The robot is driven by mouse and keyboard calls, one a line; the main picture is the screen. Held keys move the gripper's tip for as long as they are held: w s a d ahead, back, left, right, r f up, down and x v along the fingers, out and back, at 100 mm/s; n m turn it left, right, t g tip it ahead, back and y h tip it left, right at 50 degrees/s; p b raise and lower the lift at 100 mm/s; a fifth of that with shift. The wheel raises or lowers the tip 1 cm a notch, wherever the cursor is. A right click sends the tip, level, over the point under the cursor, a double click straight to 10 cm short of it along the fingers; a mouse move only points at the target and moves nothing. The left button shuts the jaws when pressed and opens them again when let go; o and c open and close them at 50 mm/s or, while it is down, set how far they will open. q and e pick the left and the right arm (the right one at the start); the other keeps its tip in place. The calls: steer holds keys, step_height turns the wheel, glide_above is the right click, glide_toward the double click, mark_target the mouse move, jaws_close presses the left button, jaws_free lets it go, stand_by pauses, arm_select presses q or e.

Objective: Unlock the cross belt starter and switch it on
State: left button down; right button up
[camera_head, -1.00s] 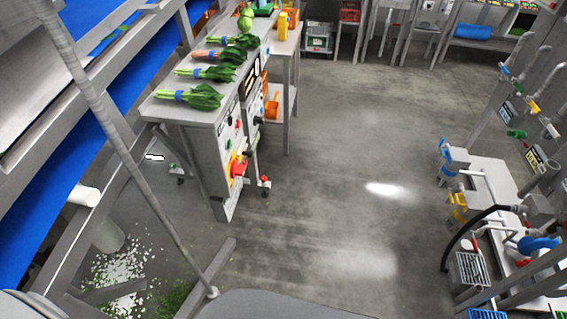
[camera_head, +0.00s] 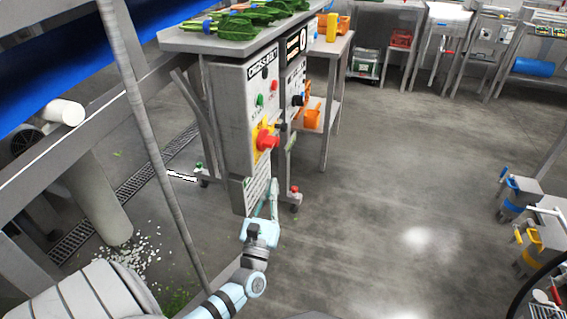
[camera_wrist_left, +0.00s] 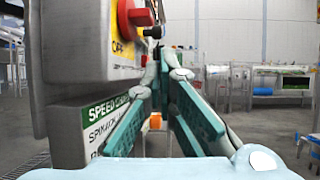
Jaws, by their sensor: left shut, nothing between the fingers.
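The cross belt starter (camera_head: 232,135) is a grey box on the bench end, with a CROSS BELT label, a green button (camera_head: 260,100) and a red button (camera_head: 273,86). Its red rotary switch (camera_head: 266,140) sits on a yellow plate. In the left wrist view the red switch (camera_wrist_left: 130,20) shows at upper left beside the word OFF. A small dark part (camera_wrist_left: 153,32) sits by it; I cannot tell what it is. My left gripper (camera_head: 273,184) is shut and empty, pointing up below the switch. Its fingertips (camera_wrist_left: 160,55) meet just right of the box. My right gripper is not in view.
A second panel (camera_head: 293,75) with a black knob stands right behind the starter. A white and green sign (camera_wrist_left: 108,118) is below the switch. Leafy greens (camera_head: 235,25) lie on the bench top. A slanted grey post (camera_head: 150,140) stands left.

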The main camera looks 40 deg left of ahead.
mark_target(268, 141)
arm_select(q)
steer(key=x, duration=1.3)
steer(key=shift+w+r, duration=0.3)
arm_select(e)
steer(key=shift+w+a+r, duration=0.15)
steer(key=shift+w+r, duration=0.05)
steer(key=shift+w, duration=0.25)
arm_select(q)
steer(key=shift+a, duration=0.1)
